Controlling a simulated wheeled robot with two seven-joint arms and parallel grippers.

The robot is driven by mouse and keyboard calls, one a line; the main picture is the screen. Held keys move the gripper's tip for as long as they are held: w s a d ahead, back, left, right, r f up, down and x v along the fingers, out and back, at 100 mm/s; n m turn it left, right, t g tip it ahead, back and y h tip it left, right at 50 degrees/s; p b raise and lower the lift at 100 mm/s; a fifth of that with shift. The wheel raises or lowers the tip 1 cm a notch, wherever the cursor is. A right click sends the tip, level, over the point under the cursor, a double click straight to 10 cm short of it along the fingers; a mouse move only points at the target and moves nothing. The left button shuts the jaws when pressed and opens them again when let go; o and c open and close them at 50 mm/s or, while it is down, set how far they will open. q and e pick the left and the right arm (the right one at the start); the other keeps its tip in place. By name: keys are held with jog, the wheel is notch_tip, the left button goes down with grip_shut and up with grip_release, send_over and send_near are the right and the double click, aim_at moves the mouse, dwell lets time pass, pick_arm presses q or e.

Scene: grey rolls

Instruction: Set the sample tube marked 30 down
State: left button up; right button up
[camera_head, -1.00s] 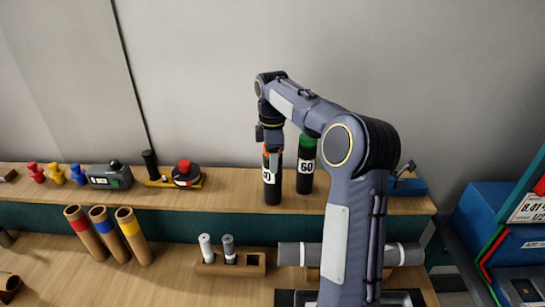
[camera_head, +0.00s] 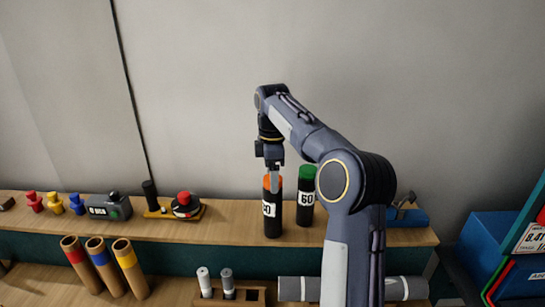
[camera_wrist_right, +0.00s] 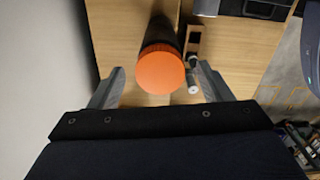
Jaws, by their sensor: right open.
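The sample tube with the orange cap (camera_head: 273,218) stands upright on the wooden shelf (camera_head: 237,222). Its label is turned, so only part of the number shows, ending in 0. My right gripper (camera_head: 273,178) points straight down at the tube's top. In the right wrist view the orange cap (camera_wrist_right: 160,70) lies between the two spread fingers of my right gripper (camera_wrist_right: 158,86), with a gap on both sides. The gripper is open and holds nothing. My left gripper is not in view.
A green-capped tube marked 60 (camera_head: 306,200) stands close on the right. A red-button device (camera_head: 185,205) and a grey box (camera_head: 109,207) stand left on the shelf. Below are cardboard tubes (camera_head: 129,270), a wooden rack (camera_head: 250,293) and a grey roll (camera_head: 297,289). Shelf between device and tube is clear.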

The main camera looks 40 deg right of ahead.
notch_tip(320, 180, up, 7)
jog(key=shift+f+p, duration=0.1)
jog(key=shift+p, duration=0.5)
jog(key=shift+s+a+r, duration=0.2)
jog(key=s+a+f+m+t+y, duration=0.1)
jog(key=s+a+f+m+t, duration=0.2)
jog(key=s+a, duration=0.6)
jog(key=s+a+f+m+t+y, duration=0.1)
jog(key=s+a+f+m+y, duration=0.15)
jog(key=s+a+m, duration=0.65)
jog(key=s+a+f+m+t, duration=0.1)
jog(key=s+a+f, duration=0.3)
jog(key=s+f, duration=0.4)
jog(key=shift+s+f+t, duration=0.25)
jog(key=shift+s+t, duration=0.05)
jog(key=shift+s, duration=0.45)
notch_tip(320, 180, down, 5)
jog(key=b, duration=0.5)
jog(key=shift+r, duration=0.1)
